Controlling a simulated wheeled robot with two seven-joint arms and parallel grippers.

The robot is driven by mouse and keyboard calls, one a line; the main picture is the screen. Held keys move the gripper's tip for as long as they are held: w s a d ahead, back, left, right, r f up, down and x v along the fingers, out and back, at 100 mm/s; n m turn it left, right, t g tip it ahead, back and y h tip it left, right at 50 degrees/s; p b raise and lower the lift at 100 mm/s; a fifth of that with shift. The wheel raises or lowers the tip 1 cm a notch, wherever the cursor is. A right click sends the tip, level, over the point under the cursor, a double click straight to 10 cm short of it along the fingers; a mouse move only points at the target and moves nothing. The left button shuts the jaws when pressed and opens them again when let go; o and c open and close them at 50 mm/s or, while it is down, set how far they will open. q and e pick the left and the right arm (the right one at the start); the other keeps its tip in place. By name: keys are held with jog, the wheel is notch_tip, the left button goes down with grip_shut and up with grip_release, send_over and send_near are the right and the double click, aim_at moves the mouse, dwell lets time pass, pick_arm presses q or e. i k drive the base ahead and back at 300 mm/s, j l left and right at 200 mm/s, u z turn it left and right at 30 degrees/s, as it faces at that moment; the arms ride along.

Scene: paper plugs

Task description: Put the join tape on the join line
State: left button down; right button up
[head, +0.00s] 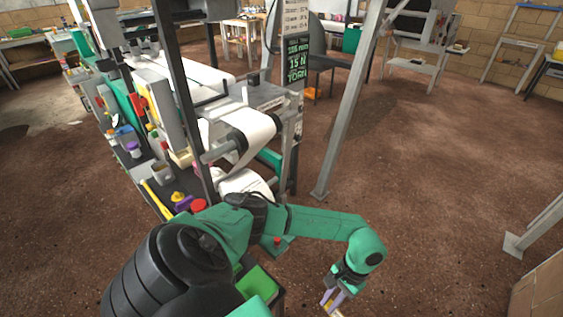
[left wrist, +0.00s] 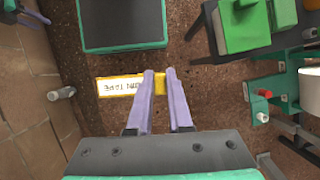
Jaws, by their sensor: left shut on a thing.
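My left gripper (head: 334,299) hangs over open floor at the bottom of the head view, to the right of the paper machine. In the left wrist view its two purple fingers (left wrist: 160,72) are shut on the join tape (left wrist: 118,87), a flat white strip with a yellow border and the words JOIN TAPE. Most of the strip sticks out left of the fingers; a yellow end shows between and right of them. White paper (head: 254,132) runs over a roller on the machine. I cannot make out the join line. My right gripper is not in view.
A paper roll (head: 245,184) sits low in the machine. Grey posts (head: 352,100) stand right of it. The left wrist view shows a dark green-edged panel (left wrist: 122,22), a green box (left wrist: 241,26) and a red knob (left wrist: 262,117). The brown floor (head: 440,180) at right is clear.

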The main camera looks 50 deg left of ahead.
aim_at(223, 107)
jog(key=i+u, duration=0.45)
jog(key=i+l+u, duration=0.2)
jog(key=i+u, duration=0.25)
jog(key=i+l+u, duration=0.9)
jog(key=k+j, duration=0.05)
jog(key=j, duration=0.05)
